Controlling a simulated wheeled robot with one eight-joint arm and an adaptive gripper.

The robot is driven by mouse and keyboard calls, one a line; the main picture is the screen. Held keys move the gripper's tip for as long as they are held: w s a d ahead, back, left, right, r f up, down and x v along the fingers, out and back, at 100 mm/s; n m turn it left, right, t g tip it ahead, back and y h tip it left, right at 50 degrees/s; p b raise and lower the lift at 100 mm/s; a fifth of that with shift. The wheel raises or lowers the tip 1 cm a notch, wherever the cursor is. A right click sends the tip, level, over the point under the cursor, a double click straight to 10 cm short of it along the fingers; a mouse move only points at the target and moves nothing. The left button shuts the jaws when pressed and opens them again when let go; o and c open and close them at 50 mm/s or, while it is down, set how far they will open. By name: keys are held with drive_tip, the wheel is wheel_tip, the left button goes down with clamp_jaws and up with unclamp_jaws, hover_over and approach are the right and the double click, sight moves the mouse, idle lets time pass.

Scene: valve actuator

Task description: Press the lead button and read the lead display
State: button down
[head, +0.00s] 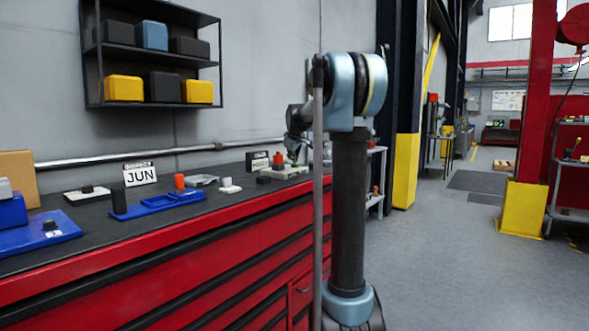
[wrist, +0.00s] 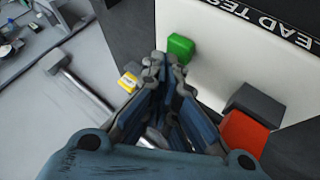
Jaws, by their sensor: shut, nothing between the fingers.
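In the wrist view my gripper (wrist: 163,64) is shut with nothing between its fingers. Its tips appear right beside a green button (wrist: 180,47); I cannot tell if they touch it. The button sits on a white panel (wrist: 205,30) whose dark strip (wrist: 265,15) shows part of the words "LEAD TES". A red block (wrist: 243,133) and a dark grey block (wrist: 255,103) stand on the same panel. In the head view my gripper (head: 294,152) is low over a pale unit (head: 290,172) on the bench. A small dark display (head: 257,161) stands beside it, its text too small to read surely.
The red bench (head: 200,255) holds a "JUN" card (head: 140,174), a blue tray (head: 160,204) and a blue base (head: 40,240) left of my arm. A wall shelf (head: 150,53) with boxes hangs above. The floor (head: 450,260) at right is open.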

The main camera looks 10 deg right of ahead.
drive_tip(key=shift+f, duration=0.45)
idle(0.5)
drive_tip(key=shift+r, duration=0.9)
drive_tip(key=shift+r, duration=2.5)
